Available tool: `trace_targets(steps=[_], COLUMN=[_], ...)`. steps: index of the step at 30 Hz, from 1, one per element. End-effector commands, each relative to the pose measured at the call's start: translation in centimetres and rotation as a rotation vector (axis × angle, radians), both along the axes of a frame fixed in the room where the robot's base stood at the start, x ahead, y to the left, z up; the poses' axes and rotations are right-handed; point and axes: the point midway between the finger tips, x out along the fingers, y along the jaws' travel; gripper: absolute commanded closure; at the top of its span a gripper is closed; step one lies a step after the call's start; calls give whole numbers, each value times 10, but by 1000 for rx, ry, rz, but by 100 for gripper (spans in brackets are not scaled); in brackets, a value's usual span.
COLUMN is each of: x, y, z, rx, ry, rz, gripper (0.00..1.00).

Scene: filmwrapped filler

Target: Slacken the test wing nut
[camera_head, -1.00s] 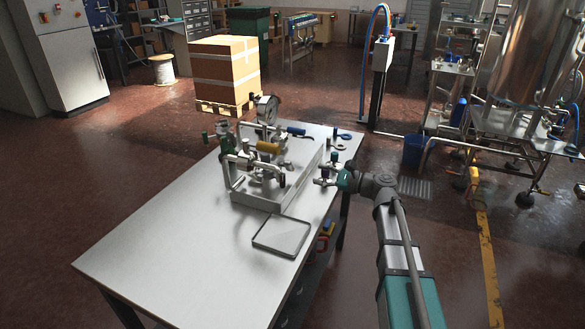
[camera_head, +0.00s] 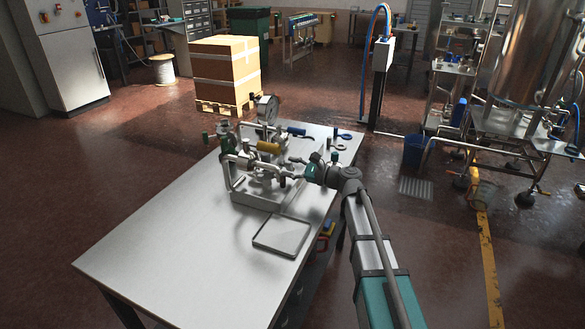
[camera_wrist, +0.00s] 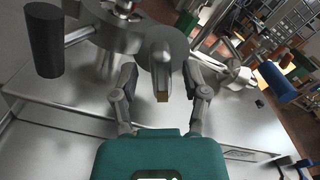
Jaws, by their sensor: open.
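My gripper (camera_head: 297,169) is at the right side of the metal valve fixture on the table, fingers pointing left into it. In the wrist view my gripper (camera_wrist: 160,74) is open, one finger on each side of a grey metal piece (camera_wrist: 161,62) with a small brass-coloured end. This piece may be a wing of the test wing nut; I cannot tell for certain. I see no clear contact between the fingers and it. In the head view the wing nut is too small and crowded to make out. The fixture stands on a grey base (camera_head: 250,198).
A black knob (camera_wrist: 42,42) is left of my fingers. A shallow tray (camera_head: 282,236) lies in front. The table's left part (camera_head: 165,260) is clear.

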Motion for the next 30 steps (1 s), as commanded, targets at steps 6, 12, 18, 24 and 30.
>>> trace_targets(steps=[6, 12, 18, 24, 30], x=[0, 0, -1, -1, -1], y=[0, -1, -1, 0, 3], z=[0, 0, 0, 0, 0], rx=[0, 0, 0, -3, -19], ry=[0, 0, 0, -7, -52], rz=[0, 0, 1, 3, 6], gripper=[51, 88, 100, 100, 100])
